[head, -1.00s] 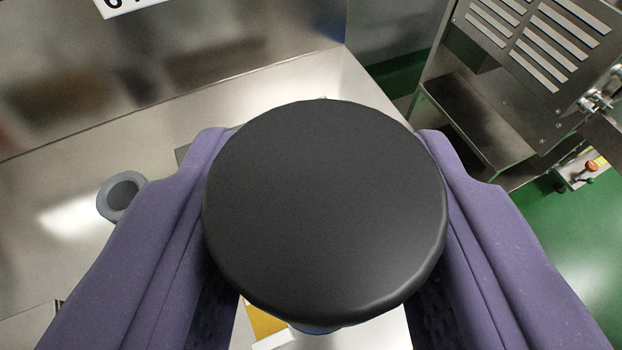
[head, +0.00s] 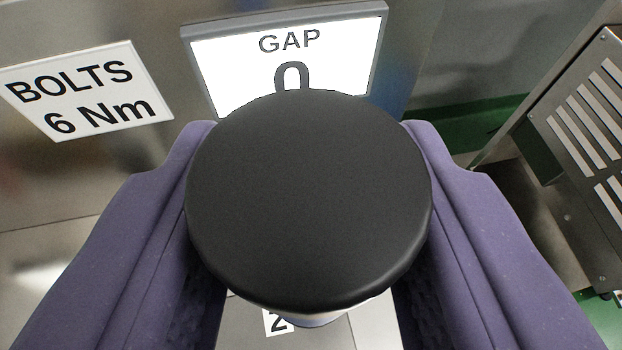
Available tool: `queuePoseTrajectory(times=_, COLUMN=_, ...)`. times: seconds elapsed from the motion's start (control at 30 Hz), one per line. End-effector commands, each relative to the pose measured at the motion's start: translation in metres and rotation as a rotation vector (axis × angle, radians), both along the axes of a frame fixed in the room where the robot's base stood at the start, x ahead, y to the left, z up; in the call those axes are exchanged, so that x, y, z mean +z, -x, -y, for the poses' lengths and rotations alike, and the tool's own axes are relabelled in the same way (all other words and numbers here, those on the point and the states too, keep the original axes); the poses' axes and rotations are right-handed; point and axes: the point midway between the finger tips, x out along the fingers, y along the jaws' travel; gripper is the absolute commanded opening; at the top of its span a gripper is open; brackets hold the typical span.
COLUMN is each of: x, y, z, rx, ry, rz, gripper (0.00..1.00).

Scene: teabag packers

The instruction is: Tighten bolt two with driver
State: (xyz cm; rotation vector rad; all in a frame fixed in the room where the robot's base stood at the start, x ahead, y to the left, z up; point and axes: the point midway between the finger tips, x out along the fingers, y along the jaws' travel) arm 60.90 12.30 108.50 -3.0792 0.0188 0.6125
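My gripper (head: 308,205) shows as two purple fingers at the left and right of the head view. It is shut on the driver (head: 308,200), whose round black top fills the middle of the view between the fingers. The driver's lower part and tip are mostly hidden under this top. A small white label with a "2" (head: 278,322) shows just below the driver, partly cut by it. Bolt two itself is not visible; the driver and fingers cover that area.
A screen (head: 230,75) reading "GAP" and "0" stands behind the driver. A white sign (head: 88,90) reading "BOLTS 6 Nm" is on the metal wall at left. A slotted metal machine (head: 585,150) stands at right, above a green floor (head: 570,335).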

Motion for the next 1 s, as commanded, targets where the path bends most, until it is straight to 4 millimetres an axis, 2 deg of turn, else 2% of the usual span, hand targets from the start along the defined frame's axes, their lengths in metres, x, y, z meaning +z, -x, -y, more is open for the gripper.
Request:
queuePoseTrajectory(times=0.23, x=-0.010, y=0.000, z=0.000, rx=0.000, ry=-0.001, rz=0.002, gripper=0.07)
queuePoseTrajectory(times=0.7, x=-0.055, y=0.000, z=0.000, rx=0.000, ry=-0.001, rz=0.001, gripper=0.07)
queuePoseTrajectory(times=1.0, x=-0.057, y=0.000, z=0.000, rx=0.000, ry=-0.001, rz=0.002, gripper=0.07)
